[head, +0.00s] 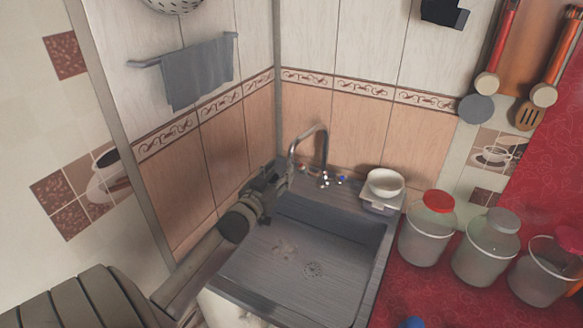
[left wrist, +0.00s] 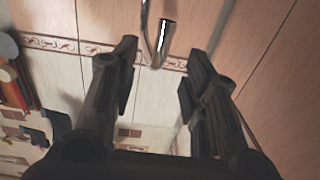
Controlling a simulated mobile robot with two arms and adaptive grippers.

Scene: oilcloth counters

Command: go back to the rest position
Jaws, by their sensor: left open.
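My left arm comes in from the lower left of the head view, and its dark gripper (head: 272,178) is over the back left corner of the sink, close to the tap (head: 308,150). In the left wrist view the two fingers of the left gripper (left wrist: 158,85) stand apart with nothing between them. The curved metal tap (left wrist: 158,35) shows just beyond the fingertips there. I cannot tell from the pictures whether a finger touches it. My right gripper is in neither view.
The sink basin (head: 300,262) is empty. A white bowl (head: 385,182) is at its back right corner. Several lidded jars, including a red-lidded one (head: 427,230), stand on the red counter (head: 440,300) to the right. A grey towel (head: 198,75) hangs on the left wall.

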